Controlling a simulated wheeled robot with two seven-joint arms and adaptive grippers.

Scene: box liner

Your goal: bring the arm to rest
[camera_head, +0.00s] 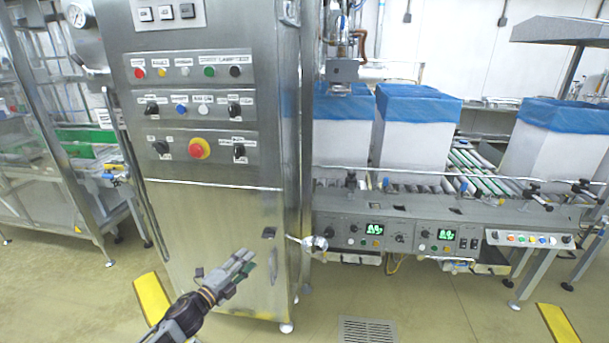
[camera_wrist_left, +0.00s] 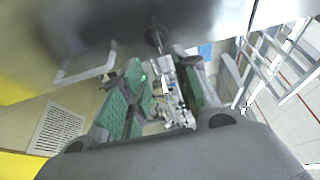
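My left gripper (camera_head: 238,266) is in front of the lower part of the steel control cabinet (camera_head: 215,215) in the head view, its fingers pointing up and to the right. In the left wrist view the green-padded fingers (camera_wrist_left: 165,100) stand apart with a gap between them, and nothing is held there. The cabinet's front fills the top of that view, close to the fingers; I cannot tell the exact distance. My right gripper is in neither view.
A cabinet handle (camera_head: 272,260) and a lever (camera_head: 308,242) stick out right of my left gripper. A conveyor (camera_head: 440,225) carries white boxes (camera_head: 414,130) with blue liners. Yellow floor strips (camera_head: 152,297) and a drain grate (camera_head: 367,330) lie on open floor.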

